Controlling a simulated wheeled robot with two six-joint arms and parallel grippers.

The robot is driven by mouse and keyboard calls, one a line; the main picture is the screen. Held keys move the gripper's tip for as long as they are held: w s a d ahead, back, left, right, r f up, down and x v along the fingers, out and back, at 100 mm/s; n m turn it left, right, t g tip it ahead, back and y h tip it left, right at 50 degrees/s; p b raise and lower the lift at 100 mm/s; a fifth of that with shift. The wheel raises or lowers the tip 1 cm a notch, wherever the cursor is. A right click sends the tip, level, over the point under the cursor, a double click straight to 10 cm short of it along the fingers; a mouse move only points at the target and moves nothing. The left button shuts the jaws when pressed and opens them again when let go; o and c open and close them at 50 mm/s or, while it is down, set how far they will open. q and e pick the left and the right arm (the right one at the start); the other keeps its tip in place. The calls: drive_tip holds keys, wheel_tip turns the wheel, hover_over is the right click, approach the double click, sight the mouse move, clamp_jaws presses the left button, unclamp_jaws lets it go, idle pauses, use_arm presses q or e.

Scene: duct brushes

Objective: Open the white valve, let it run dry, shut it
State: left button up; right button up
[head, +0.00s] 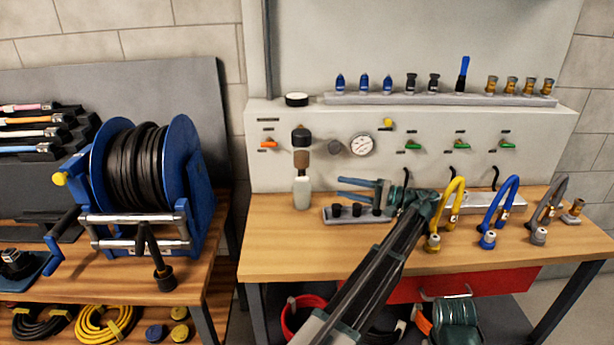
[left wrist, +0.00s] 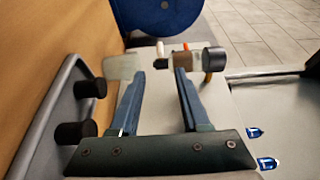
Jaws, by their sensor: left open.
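My left gripper (head: 345,188) reaches over the bench from the front. Its two blue fingers are open and point left toward a filter unit on the panel. The filter has a black knob (head: 301,136), a brown middle and a whitish bowl (head: 302,192) at the bottom. In the left wrist view the open fingers (left wrist: 160,75) have nothing between them; the filter's bowl (left wrist: 122,66) and black knob (left wrist: 214,60) lie beyond the tips. A small white piece (left wrist: 160,48) shows behind; I cannot tell whether it is the white valve. My right gripper is not in view.
A grey holder (head: 334,219) with black plugs stands below my gripper. A gauge (head: 361,145), an orange lever (head: 268,144) and green levers (head: 413,146) sit on the panel. Yellow (head: 458,190) and blue (head: 512,185) hoses stand right. A blue reel (head: 195,150) stands left.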

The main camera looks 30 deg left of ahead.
sight(302, 177)
use_arm(q)
drive_tip(key=a, duration=0.4)
drive_tip(key=s+a, duration=0.1)
drive_tip(key=a, duration=0.4)
drive_tip(key=s+a, duration=0.1)
drive_tip(key=a, duration=0.3)
drive_tip(key=shift+s+a, duration=0.15)
drive_tip(key=shift+a, duration=0.2)
clamp_jaws()
